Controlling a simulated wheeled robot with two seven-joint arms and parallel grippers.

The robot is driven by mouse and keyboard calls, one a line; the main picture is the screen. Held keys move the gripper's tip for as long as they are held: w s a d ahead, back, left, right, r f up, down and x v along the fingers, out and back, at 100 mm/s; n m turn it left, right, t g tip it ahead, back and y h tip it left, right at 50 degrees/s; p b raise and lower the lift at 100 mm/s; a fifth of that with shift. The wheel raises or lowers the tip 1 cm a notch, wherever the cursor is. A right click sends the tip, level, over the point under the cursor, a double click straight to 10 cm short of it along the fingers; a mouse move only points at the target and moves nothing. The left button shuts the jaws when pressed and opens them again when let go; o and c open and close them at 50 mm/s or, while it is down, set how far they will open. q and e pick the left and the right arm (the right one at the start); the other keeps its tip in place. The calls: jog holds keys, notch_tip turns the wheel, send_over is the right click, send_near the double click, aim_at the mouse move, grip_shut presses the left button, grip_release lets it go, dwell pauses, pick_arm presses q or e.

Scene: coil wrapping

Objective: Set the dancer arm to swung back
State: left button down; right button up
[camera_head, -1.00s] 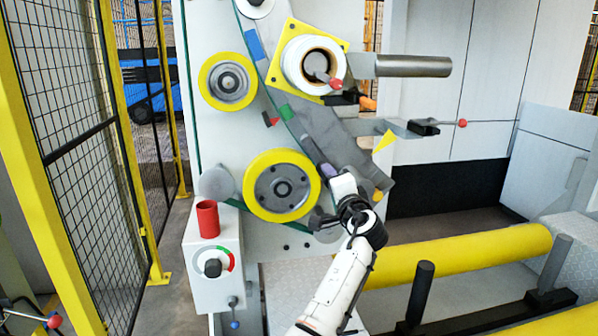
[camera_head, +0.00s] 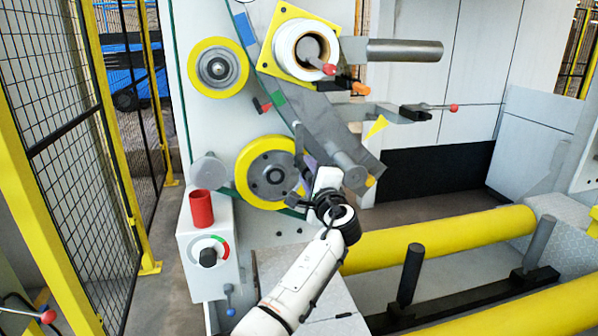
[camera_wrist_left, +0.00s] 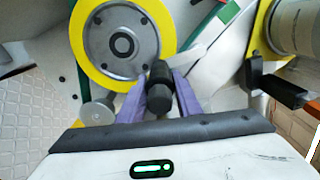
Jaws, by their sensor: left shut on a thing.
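My left gripper (camera_head: 312,172) is in front of the machine panel, at the right edge of the lower yellow-rimmed wheel (camera_head: 266,172). In the left wrist view its purple fingers (camera_wrist_left: 159,92) are shut on a black cylindrical handle (camera_wrist_left: 159,78). A pale bar (camera_wrist_left: 205,48) runs up and right from beside this handle. I take the handle to be on the dancer arm, but my gripper hides most of that area in the head view. A grey slanted plate (camera_head: 325,128) passes up and left behind the gripper. My right gripper is not in view.
A yellow-framed spool (camera_head: 299,46) and grey bar (camera_head: 405,50) are above. A lever with a red ball (camera_head: 453,107) sticks out right. A control box with red cup (camera_head: 202,208) is left. Yellow rollers (camera_head: 440,238) lie low right; a mesh fence (camera_head: 55,90) stands left.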

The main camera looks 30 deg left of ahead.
pick_arm(q)
jog(key=shift+a, duration=0.1)
jog(key=c, duration=1.5)
grip_release()
jog(key=shift+c, duration=0.2)
jog(key=v, duration=1)
jog(key=shift+s+b, duration=0.2)
jog(key=shift+b, duration=0.15)
jog(key=shift+f, duration=0.1)
